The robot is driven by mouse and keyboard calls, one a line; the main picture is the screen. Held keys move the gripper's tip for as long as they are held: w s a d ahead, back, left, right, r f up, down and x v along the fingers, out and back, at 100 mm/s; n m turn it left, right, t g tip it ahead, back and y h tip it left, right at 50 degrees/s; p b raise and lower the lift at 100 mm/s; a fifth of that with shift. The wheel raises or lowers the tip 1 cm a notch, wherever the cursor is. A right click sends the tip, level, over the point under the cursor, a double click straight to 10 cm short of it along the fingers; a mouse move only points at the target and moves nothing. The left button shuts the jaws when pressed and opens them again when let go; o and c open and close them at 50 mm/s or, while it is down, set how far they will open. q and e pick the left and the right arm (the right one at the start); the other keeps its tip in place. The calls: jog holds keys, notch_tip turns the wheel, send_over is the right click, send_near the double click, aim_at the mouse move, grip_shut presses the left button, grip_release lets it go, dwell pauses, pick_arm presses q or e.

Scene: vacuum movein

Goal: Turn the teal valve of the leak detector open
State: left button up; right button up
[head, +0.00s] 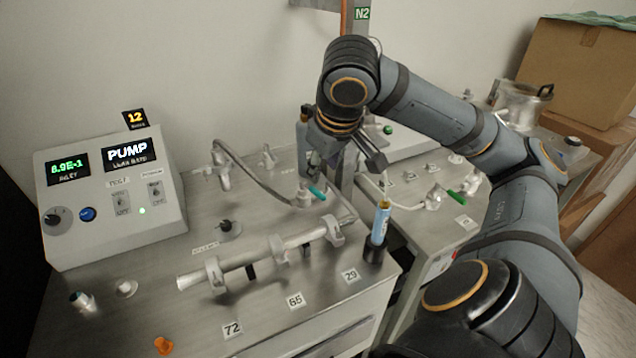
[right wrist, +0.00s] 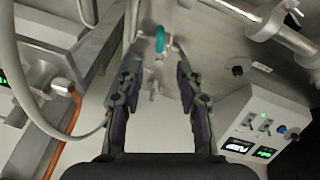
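The teal valve handle (head: 316,192) is a small bar on a metal fitting near the back of the left bench top. In the right wrist view the teal handle (right wrist: 160,43) lies ahead, between the lines of the two fingers and just beyond their tips. My right gripper (head: 343,163) is above and behind the handle, pointing down. In the right wrist view the right gripper (right wrist: 157,70) is open, with nothing between its fingers, and does not touch the handle. My left gripper is not in view.
A control box (head: 110,190) reading "PUMP" stands at the left. A hose (head: 252,182) runs to the valve fitting. A clamped metal tube (head: 262,252) and a blue vial (head: 381,222) in a black holder are in front. A green-handled valve (head: 456,197) is on the right bench.

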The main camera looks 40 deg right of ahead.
aim_at(317, 191)
jog(key=b+x, duration=0.3)
jog(key=x, duration=0.7)
jog(key=shift+b, duration=0.35)
grip_shut()
